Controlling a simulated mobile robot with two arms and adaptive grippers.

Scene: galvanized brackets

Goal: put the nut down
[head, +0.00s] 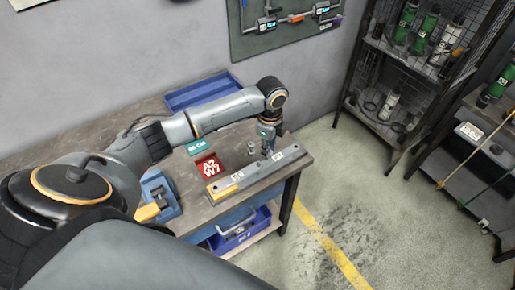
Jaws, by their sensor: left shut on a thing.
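My left gripper (267,150) points down at the right end of the workbench (185,103), just over or behind a long grey metal bar (262,171). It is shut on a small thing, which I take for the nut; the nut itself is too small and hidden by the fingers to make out. I cannot tell whether the fingers touch the bar. The bar has white labels and a yellow part at its left end. A small upright metal piece (251,148) stands left of the gripper. My right gripper is not in view.
A red sign block (208,165), a teal label (198,147) and a blue holder (157,190) are on the bench. A blue tray (203,91) lies at the back. A blue bin (240,232) sits below. Wire shelving (405,75) stands right, across open floor.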

